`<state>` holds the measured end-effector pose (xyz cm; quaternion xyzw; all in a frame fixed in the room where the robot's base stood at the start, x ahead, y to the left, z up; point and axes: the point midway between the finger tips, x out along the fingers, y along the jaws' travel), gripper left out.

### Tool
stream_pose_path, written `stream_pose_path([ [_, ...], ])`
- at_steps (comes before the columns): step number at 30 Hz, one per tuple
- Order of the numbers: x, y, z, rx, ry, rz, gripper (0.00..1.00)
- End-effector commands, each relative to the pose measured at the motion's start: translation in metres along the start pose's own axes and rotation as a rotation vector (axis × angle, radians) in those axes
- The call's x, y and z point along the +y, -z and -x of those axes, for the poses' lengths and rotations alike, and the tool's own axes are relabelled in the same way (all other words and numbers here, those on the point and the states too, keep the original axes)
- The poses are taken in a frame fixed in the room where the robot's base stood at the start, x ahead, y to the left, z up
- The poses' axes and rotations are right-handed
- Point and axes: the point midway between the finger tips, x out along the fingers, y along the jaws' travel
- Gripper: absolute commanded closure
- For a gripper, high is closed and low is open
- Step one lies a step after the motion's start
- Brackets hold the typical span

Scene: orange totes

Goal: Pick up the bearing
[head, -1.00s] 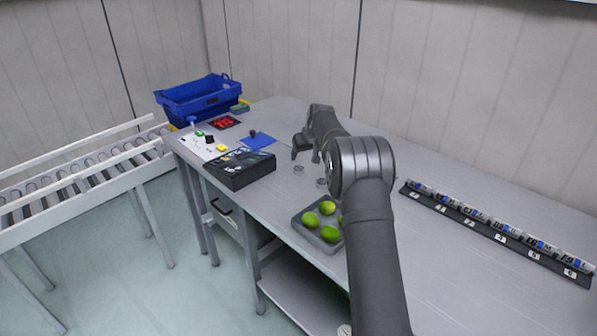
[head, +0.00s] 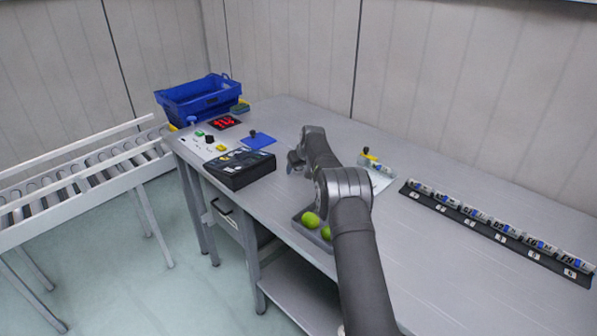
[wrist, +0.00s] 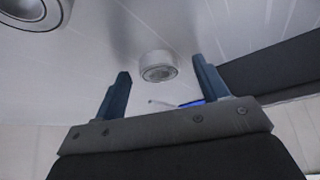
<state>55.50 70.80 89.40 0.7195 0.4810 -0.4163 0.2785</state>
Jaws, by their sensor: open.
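In the wrist view, a round metallic bearing (wrist: 158,66) lies on the grey table, seen between and beyond my two fingertips. A second ring-shaped metal part (wrist: 36,12) is at the upper left, cut off by the picture edge. My gripper (wrist: 161,68) has its two blue fingers spread apart with nothing held between them. In the head view, my gripper (head: 294,161) is low over the table, right of the black box. My arm hides the bearings there. I cannot tell the exact gap between fingertips and bearing.
A black box (head: 239,170) and a blue pad (head: 258,141) lie to the left. A tray with green limes (head: 311,220) is partly behind my arm. A rack of labelled cylinders (head: 497,231) stands at right. A blue crate (head: 200,98) is at the far left.

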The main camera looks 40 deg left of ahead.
Motion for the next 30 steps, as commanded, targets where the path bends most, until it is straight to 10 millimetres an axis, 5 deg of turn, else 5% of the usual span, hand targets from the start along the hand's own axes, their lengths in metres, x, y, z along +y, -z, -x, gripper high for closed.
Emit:
stream_pose_path([
  [6, 0.0, 0.0, 0.0, 0.0, 0.0, 0.0, 0.34],
  [14, 0.0, 0.0, 0.0, -0.001, 0.0, 0.0, 0.83],
  [23, 0.0, 0.001, 0.002, 0.0, 0.0, 0.0, 0.83],
  [30, 0.0, 0.013, 0.022, 0.002, -0.001, 0.0, 0.83],
])
